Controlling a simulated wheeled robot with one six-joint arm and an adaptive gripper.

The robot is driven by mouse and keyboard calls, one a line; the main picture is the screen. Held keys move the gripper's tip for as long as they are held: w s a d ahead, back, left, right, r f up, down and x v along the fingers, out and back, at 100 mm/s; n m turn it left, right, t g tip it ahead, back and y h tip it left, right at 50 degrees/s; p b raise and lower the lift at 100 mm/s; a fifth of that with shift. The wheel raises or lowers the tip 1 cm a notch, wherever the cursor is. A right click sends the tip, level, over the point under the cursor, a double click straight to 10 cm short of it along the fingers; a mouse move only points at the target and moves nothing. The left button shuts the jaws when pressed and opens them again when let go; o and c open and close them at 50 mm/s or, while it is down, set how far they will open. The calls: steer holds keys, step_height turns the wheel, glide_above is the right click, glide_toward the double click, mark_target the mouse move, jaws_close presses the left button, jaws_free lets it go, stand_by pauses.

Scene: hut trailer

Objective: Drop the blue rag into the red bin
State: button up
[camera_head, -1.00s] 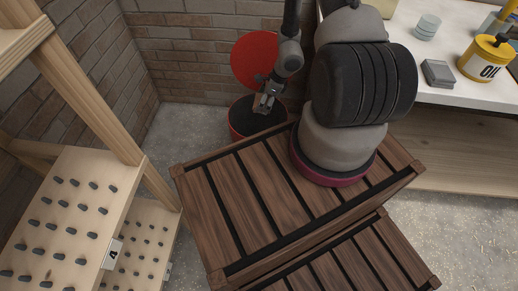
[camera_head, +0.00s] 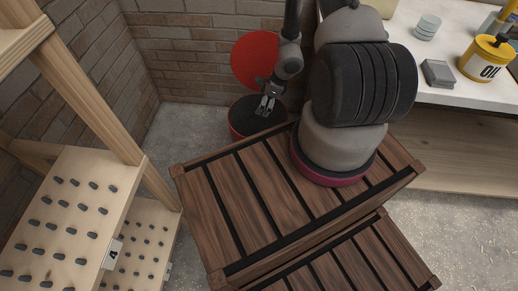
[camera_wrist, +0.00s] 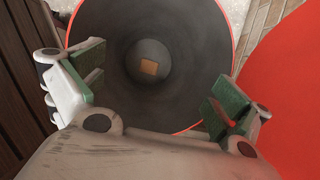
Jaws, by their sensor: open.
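The red bin (camera_head: 233,128) stands on the floor by the brick wall, its round red lid (camera_head: 255,57) raised behind it. My gripper (camera_head: 265,110) is above the bin's mouth, pointing down. In the wrist view my gripper (camera_wrist: 155,92) is open, with green pads apart and nothing between them. The bin's dark inside (camera_wrist: 112,50) opens below it. A small brownish-orange piece (camera_wrist: 149,67) lies at the bottom of the bin. It does not look blue, and I cannot tell if it is the rag. No blue rag shows in either view.
A slatted wooden crate or pallet (camera_head: 210,205) stands right beside the bin. A pegged wooden rack (camera_head: 75,190) is at left. A white bench (camera_head: 450,90) with a yellow oil can (camera_head: 486,58) is at right. Some grey floor (camera_head: 180,130) is clear left of the bin.

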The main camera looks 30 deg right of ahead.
steer(key=v, duration=0.7)
steer(key=shift+d+r, duration=0.1)
steer(key=shift+r, duration=0.05)
